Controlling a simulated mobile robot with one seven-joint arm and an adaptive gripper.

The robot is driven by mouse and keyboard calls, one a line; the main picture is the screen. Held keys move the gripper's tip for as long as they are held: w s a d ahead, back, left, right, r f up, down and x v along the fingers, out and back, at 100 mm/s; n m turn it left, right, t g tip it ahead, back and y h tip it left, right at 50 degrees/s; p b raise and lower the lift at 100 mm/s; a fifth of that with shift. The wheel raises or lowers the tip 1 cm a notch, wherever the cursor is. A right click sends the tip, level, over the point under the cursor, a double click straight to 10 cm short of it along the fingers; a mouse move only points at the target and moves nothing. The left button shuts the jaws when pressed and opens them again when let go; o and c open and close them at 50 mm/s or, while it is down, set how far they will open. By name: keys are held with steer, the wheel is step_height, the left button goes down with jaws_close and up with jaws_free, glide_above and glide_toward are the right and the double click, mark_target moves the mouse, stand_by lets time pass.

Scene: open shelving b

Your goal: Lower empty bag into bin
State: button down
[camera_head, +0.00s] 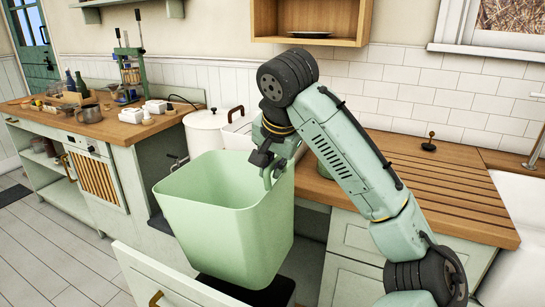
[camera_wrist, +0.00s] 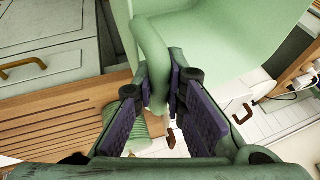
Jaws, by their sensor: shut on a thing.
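A large pale green, open-topped container (camera_head: 225,215) with a loop handle hangs in front of the counter. It looks empty and roughly upright. My gripper (camera_head: 267,160) is at its right rim, shut on the handle. In the wrist view the handle (camera_wrist: 150,45) runs down between the purple pads of my gripper (camera_wrist: 160,95), with the container wall (camera_wrist: 225,35) beyond. Below the container is a dark box-like thing (camera_head: 262,293), mostly hidden, which may be the bin. No separate soft bag shows.
An open drawer or cabinet front (camera_head: 160,280) with a brass handle lies below left. A wooden counter (camera_head: 430,190) and a white sink (camera_head: 520,190) are on the right. A white lidded pot (camera_head: 205,130) stands behind the container. The left floor (camera_head: 70,240) is clear.

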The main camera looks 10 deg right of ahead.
step_height(320, 180, down, 22)
steer(key=b, duration=1.7)
steer(key=shift+b, duration=0.4)
step_height(320, 180, down, 31)
steer(key=b, duration=1.7)
steer(key=shift+f, duration=0.35)
